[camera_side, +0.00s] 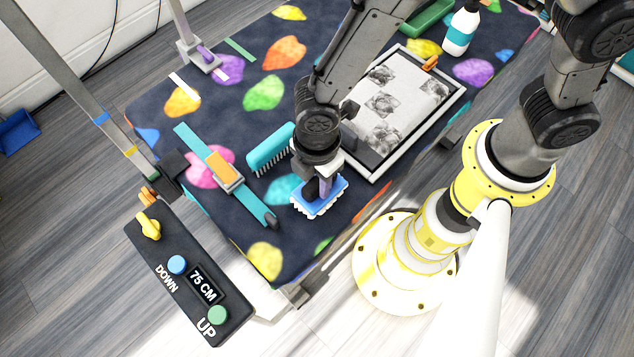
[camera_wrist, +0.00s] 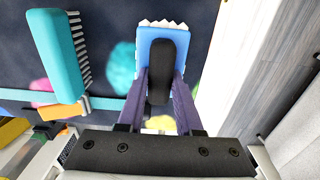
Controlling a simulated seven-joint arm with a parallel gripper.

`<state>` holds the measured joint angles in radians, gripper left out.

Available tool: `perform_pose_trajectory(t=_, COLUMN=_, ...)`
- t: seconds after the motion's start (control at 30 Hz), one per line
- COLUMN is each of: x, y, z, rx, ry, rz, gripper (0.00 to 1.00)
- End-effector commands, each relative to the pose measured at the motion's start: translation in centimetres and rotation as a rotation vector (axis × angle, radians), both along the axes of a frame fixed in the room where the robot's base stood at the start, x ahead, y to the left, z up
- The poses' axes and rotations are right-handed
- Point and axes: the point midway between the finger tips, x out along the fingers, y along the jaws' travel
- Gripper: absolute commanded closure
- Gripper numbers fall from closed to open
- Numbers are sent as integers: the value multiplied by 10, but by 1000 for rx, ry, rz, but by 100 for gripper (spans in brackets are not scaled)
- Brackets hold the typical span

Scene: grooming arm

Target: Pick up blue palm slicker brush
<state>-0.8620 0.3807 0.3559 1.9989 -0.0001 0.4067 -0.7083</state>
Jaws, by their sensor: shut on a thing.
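The blue palm slicker brush (camera_side: 321,200) is at the front part of the patterned table mat (camera_side: 240,125) in the side view. It has a blue pad with a pale jagged edge and a dark handle on top. My gripper (camera_side: 318,188) is above it, pointing down, with its fingers at the handle. In the wrist view the brush (camera_wrist: 150,45) lies ahead of my gripper (camera_wrist: 162,88), whose purple fingers are shut on the dark handle from both sides. Whether the brush touches the mat cannot be told.
A teal brush (camera_side: 270,150) lies close left of the blue brush. A teal strap with a buckle (camera_side: 228,177) lies further left. A framed tray with printed pictures (camera_side: 455,98) is behind right. A white bottle (camera_side: 461,30) stands at the back. A control box (camera_side: 190,270) hangs at the front.

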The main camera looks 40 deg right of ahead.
Motion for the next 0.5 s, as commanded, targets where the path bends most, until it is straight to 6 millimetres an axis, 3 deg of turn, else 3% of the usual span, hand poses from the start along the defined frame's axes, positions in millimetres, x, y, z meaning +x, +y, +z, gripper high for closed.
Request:
perform_pose_trajectory(t=0.33, x=-34, y=-39, z=70, rx=6, ry=-5, rz=0, gripper=100)
perform_pose_trajectory(t=0.5, x=-58, y=-68, z=85, rx=3, ry=-3, rz=0, gripper=100)
